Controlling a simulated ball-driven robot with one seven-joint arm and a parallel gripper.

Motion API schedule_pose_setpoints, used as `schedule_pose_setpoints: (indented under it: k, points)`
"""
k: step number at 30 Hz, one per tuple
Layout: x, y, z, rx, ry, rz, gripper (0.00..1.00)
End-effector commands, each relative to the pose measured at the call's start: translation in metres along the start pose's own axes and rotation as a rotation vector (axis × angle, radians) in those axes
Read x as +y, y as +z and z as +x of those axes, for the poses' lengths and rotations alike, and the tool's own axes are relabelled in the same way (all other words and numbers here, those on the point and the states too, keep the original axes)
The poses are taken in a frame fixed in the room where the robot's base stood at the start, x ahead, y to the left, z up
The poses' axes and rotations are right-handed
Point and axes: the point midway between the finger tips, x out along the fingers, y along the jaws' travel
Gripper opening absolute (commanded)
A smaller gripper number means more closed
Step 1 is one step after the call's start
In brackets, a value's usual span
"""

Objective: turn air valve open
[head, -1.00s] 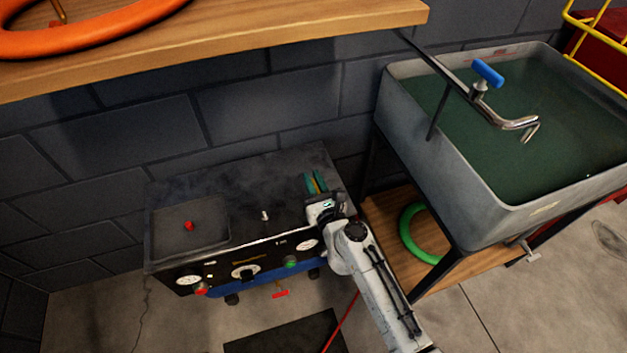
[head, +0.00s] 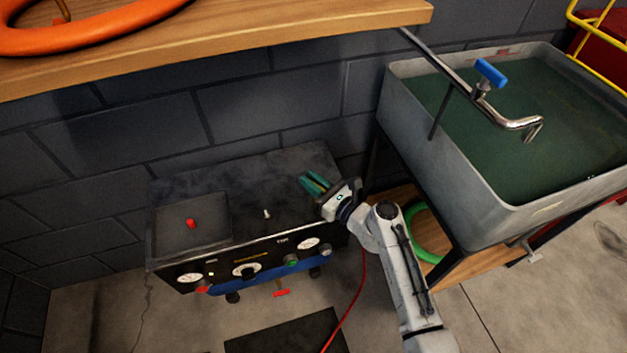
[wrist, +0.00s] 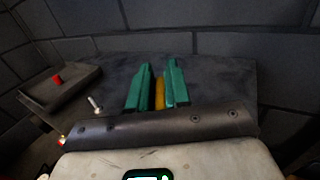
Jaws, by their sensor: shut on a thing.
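The dark air unit (head: 240,182) stands on the floor against the wall, with gauges and knobs on its front. My gripper (head: 312,184) is over the right part of its top, with teal fingers pointing to the upper left. In the wrist view my gripper (wrist: 157,82) is shut on a narrow yellow handle (wrist: 160,92) that stands between the two fingers. I take this handle to be the air valve. Its base is hidden by my gripper, and in the head view the fingers mostly cover it.
A small metal toggle (head: 267,213) and a tray with a red knob (head: 191,223) are on the unit's top. A wooden bench (head: 230,38) overhangs at the back. A sink (head: 440,170) stands close on the right. A red hose (head: 356,300) lies on the floor.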

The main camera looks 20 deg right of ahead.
Motion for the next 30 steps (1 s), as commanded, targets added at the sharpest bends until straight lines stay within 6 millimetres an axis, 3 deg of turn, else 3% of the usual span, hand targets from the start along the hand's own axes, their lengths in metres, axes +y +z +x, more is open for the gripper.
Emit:
schedule_pose_setpoints:
  k: [18, 30]
  points:
    - [0.007, -0.003, -0.002, -0.001, 0.580, 0.000, 0.00]
    - [0.012, -0.003, -0.006, -0.001, 0.868, -0.001, 0.00]
